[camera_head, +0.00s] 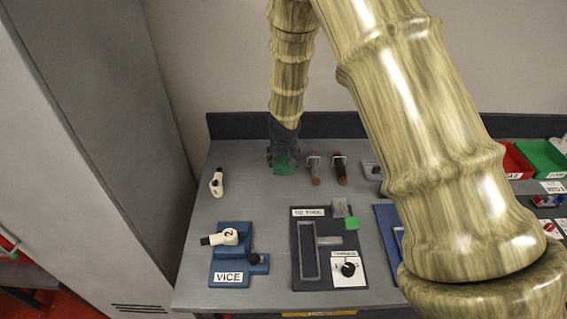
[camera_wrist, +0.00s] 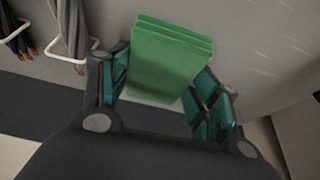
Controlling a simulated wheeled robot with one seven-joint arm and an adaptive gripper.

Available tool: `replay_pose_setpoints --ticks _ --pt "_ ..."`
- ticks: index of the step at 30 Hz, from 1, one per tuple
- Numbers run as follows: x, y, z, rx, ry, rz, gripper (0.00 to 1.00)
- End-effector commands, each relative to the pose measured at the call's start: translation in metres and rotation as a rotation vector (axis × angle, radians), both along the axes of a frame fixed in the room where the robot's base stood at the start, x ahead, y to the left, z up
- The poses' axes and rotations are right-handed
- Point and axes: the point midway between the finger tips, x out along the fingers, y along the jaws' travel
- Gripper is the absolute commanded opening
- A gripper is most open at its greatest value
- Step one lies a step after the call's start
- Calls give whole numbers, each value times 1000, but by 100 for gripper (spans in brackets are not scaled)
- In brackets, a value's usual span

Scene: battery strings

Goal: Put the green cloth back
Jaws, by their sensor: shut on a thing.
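The green cloth (camera_wrist: 168,58) is a folded, layered stack between the two fingers of my gripper (camera_wrist: 165,92) in the wrist view. The fingers press on its two sides, and my gripper is shut on it. In the head view my gripper (camera_head: 284,158) is at the back left of the bench, with the green cloth (camera_head: 285,166) showing at its fingertips. From the head view I cannot tell whether the cloth touches the bench top.
Two dark strands in white holders (camera_head: 314,168) stand just right of my gripper. A white tool marked 1 (camera_head: 216,183) lies to its left. A blue vice (camera_head: 231,262) and a dark tool board (camera_head: 311,275) are in front. The back ledge (camera_head: 232,126) is close behind.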

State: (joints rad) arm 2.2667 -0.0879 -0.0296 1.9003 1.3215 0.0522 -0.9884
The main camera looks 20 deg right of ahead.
Motion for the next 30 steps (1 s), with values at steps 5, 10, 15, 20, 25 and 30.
replay_pose_setpoints --ticks 5,10,15,20,25,30 --pt "0 0 -16 2 0 -2 40" --pt "0 0 -24 0 -1 -1 40" --pt "0 0 -25 0 -1 -1 40" --pt "0 0 -25 0 -1 -1 40" --pt "0 0 -28 0 -1 -2 64" --pt "0 0 -27 0 -1 -2 83"
